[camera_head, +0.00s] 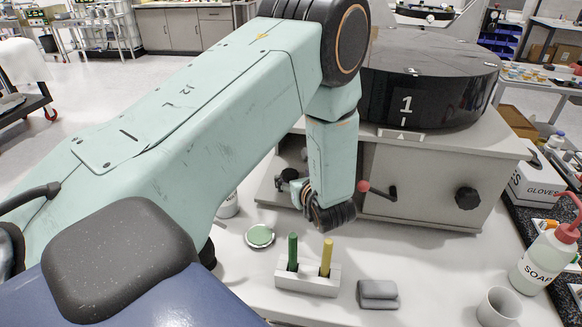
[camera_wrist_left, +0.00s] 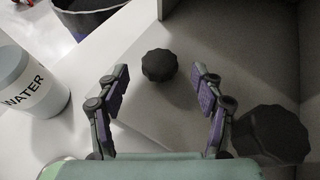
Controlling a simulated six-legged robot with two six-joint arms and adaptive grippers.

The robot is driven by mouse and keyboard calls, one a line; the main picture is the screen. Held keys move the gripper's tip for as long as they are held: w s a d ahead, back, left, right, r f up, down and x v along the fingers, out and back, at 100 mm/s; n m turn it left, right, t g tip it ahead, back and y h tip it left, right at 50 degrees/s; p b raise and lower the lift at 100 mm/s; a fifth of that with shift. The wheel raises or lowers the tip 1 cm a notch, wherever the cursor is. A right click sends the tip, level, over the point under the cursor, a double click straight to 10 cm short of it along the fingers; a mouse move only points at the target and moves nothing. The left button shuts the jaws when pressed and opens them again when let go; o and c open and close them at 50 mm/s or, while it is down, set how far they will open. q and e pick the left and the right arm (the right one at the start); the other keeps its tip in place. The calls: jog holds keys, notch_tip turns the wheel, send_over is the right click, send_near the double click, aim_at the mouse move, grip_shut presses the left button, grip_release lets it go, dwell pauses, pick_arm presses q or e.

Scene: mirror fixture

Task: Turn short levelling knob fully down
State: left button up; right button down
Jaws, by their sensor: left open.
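In the left wrist view, a black scalloped knob (camera_wrist_left: 159,65) stands on the grey base ledge between the spread fingertips of my left gripper (camera_wrist_left: 160,75). The gripper is open, with a gap on each side of this knob. A second, larger-looking black knob (camera_wrist_left: 270,135) is at the right, beside the right finger. I cannot tell for sure which is the short one. In the head view, my left arm reaches down to the left side of the grey mirror fixture (camera_head: 425,180), and my wrist partly hides the knobs there. My right gripper is not visible.
A red-tipped crank (camera_head: 375,188) and a black side knob (camera_head: 466,198) project from the fixture's front. A WATER container (camera_wrist_left: 32,85) stands left.

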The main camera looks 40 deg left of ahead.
aim_at(290, 174)
pick_arm(q)
jog(key=shift+p+x, duration=0.3)
jog(key=shift+x, duration=1.5)
jog(key=shift+d+r, duration=0.1)
jog(key=shift+r, duration=0.05)
jog(key=shift+c, duration=1.4)
jog(key=c, duration=0.9)
